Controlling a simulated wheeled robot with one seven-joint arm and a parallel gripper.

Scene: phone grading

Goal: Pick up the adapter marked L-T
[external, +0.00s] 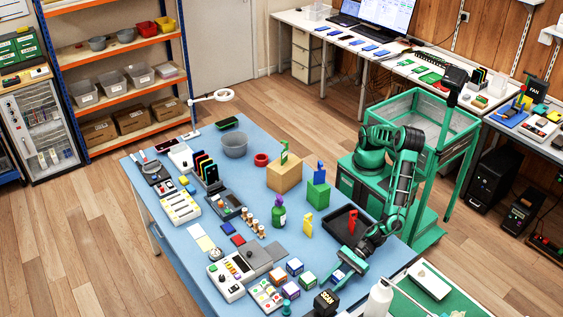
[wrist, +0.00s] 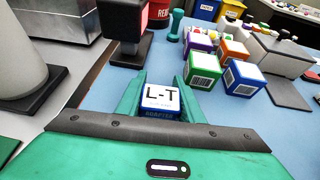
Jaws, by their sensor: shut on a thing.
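The adapter marked L-T is a small block with a white top and a blue lower front that reads ADAPTER. In the wrist view the L-T adapter (wrist: 160,98) sits between the two green fingers of my gripper (wrist: 158,92), which is shut on it. In the external view my gripper (external: 340,284) is low over the near right part of the blue table, and the adapter is hard to make out there. I cannot tell whether the adapter touches the table.
Several white-topped coloured cubes (wrist: 243,78) stand just beyond and to the right. A dark scanner stand (wrist: 125,35) and a white bottle (wrist: 22,50) are close on the left. A teal stamp (wrist: 176,25) stands ahead. A black tray (external: 342,222) lies behind my forearm.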

